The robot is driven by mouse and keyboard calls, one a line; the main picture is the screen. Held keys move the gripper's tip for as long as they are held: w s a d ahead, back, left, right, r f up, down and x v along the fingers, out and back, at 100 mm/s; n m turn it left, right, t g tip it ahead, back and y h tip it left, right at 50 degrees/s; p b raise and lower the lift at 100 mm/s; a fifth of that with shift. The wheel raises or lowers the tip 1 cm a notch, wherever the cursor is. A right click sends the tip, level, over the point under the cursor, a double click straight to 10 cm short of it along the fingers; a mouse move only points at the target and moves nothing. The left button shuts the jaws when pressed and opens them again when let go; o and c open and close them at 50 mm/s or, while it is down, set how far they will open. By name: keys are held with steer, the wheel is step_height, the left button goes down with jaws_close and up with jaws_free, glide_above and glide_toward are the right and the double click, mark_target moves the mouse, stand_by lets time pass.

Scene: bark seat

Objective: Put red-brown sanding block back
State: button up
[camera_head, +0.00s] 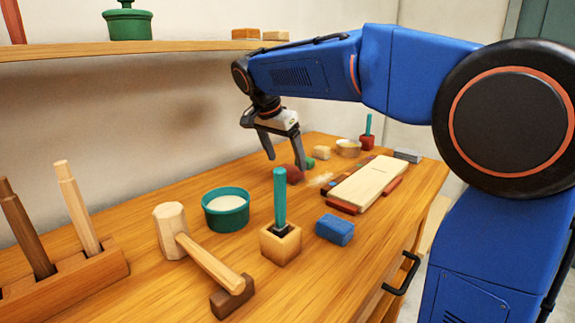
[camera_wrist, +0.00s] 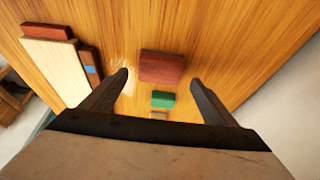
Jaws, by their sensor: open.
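The red-brown sanding block (camera_head: 294,176) lies on the wooden bench, near the wall and left of a pale board. In the wrist view the block (camera_wrist: 162,68) sits between and slightly beyond my fingertips, nearer the right-hand part of the gap than the board. My gripper (camera_head: 286,164) is open and points down just above the block, with one finger partly in front of it. In the wrist view my gripper (camera_wrist: 159,77) holds nothing. A pale scuffed patch (camera_wrist: 128,65) shows on the bench beside the block.
A green block (camera_wrist: 163,100) and a tan block (camera_head: 321,153) lie close by. The pale board (camera_head: 368,183) has red-brown strips at its edges. A teal-handled tool in a block (camera_head: 280,245), a green bowl (camera_head: 226,222), a mallet (camera_head: 168,245) and a blue block (camera_head: 334,230) stand nearer. A shelf (camera_head: 180,48) hangs above.

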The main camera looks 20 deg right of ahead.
steer(key=v, duration=0.8)
steer(key=shift+r, duration=0.3)
steer(key=shift+s+a, duration=0.1)
steer(key=shift+s, duration=0.05)
